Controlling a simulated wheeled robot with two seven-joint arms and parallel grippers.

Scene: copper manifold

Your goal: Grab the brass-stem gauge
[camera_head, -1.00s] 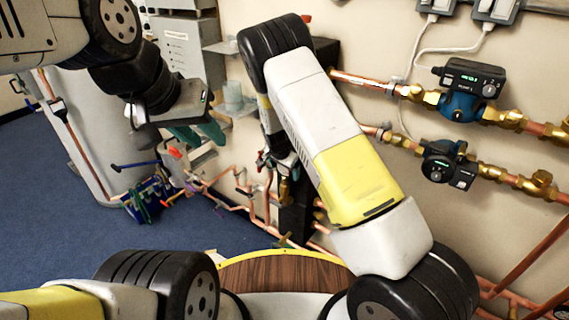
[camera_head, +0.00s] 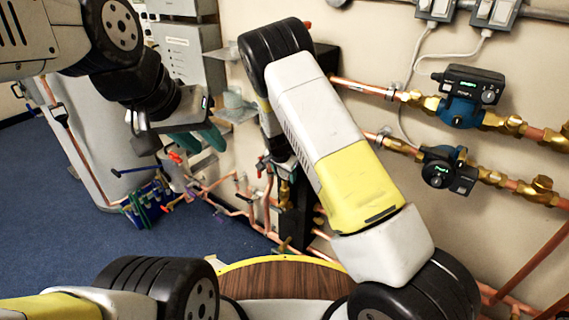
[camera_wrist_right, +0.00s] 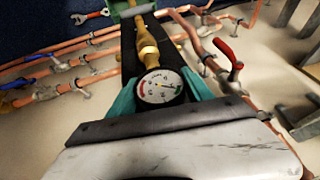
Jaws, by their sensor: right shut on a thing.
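The brass-stem gauge (camera_wrist_right: 160,87) has a round white dial and a brass stem running away from it, seen in the right wrist view. My right gripper (camera_wrist_right: 161,94) is shut on it, with one teal finger on each side of the dial. In the head view the right arm reaches down in front of the wall, and the gauge is not clearly visible there. My left gripper (camera_head: 200,138) hangs at the upper left in the head view; its teal fingers look apart, with nothing seen between them.
Two pumps (camera_head: 466,98) (camera_head: 447,168) sit on copper pipes along the right wall. More copper pipes (camera_head: 222,200) run low behind my arms. A red-handled valve (camera_wrist_right: 230,58) is right of the gauge.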

